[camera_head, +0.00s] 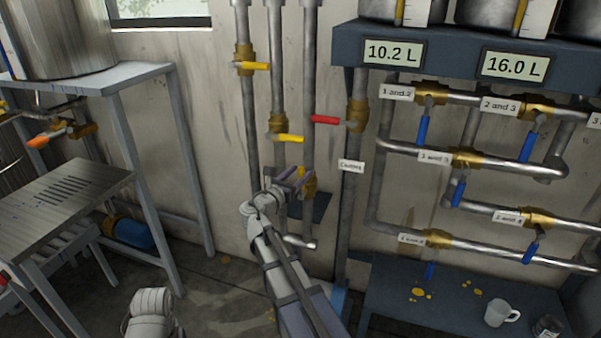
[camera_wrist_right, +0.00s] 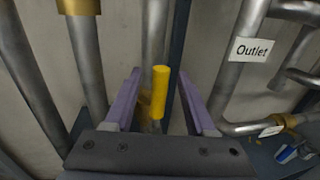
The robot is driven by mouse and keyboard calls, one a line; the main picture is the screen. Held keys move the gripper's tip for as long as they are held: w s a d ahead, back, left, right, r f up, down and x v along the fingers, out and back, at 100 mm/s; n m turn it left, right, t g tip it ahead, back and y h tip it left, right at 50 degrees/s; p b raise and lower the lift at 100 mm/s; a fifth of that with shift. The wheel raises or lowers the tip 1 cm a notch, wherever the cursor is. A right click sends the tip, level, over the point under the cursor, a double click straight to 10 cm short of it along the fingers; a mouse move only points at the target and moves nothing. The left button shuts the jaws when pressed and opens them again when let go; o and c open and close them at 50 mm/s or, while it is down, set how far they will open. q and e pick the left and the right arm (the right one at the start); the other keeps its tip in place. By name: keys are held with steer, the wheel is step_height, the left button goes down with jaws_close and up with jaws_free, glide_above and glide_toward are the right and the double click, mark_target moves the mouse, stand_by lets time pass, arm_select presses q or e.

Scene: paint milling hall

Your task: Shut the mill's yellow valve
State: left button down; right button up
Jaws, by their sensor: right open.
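A yellow valve handle (camera_wrist_right: 160,92) stands between the two purple fingers of my open right gripper (camera_wrist_right: 159,77) in the right wrist view. A gap shows on each side of the handle, so the fingers are not closed on it. In the head view my right gripper (camera_head: 292,179) is at a brass valve body (camera_head: 310,187) low on the third wall pipe, and mostly covers its handle. Two more yellow handles show higher up, an upper one (camera_head: 254,66) and a lower one (camera_head: 290,138). My left gripper is not in view.
A red handle (camera_head: 325,119) sticks out left above my right gripper. An outlet label (camera_wrist_right: 251,50) hangs on the pipe to the right. Blue-handled valves (camera_head: 423,130) fill the right wall. A metal table (camera_head: 140,70) stands left. A low bench (camera_head: 385,295) carries a mug (camera_head: 500,313).

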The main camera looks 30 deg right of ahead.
steer(key=shift+x, duration=0.8)
steer(key=shift+c, duration=0.3)
jaws_close()
stand_by(0.7)
